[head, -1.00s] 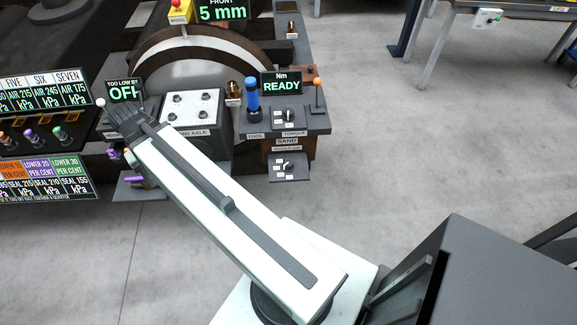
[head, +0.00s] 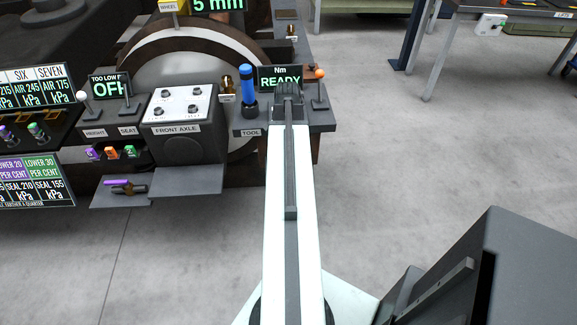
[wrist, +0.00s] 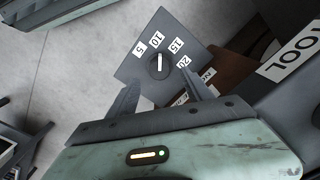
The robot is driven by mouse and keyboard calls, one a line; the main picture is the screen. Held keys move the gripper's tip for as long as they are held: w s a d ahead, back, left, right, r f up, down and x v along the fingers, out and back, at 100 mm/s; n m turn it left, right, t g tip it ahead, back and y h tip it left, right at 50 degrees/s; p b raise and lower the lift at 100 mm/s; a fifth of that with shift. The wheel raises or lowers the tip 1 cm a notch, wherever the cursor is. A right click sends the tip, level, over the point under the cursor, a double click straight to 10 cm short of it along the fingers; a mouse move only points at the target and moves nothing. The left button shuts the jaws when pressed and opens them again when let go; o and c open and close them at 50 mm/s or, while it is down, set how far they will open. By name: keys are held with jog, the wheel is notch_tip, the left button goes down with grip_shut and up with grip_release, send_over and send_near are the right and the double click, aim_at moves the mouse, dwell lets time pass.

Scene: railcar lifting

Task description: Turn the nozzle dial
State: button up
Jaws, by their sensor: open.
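In the wrist view, a dial (wrist: 159,66) with a dark round knob and a white pointer mark sits on a grey plate (wrist: 133,70) labelled 5, 10, 15 and 20. The mark lies roughly in line with the 10. A label beside the plate is partly cut off and appears to start with "NO". My gripper (wrist: 160,80) is open, its two fingers apart on either side of the knob's lower side. I cannot tell whether they touch the plate. In the head view my arm hides this dial.
A blue-handled tool (head: 248,90) stands on the shelf left of my arm, beside the READY display (head: 280,77). An orange-knobbed lever (head: 320,90) stands just right of my arm. The front axle box (head: 182,118) is further left. Open floor lies to the right.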

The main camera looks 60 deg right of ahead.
notch_tip(320, 180, down, 7)
jog(key=b, duration=0.5)
jog(key=shift+r+b, duration=0.1)
jog(key=shift+b, duration=0.25)
jog(key=shift+r, duration=0.15)
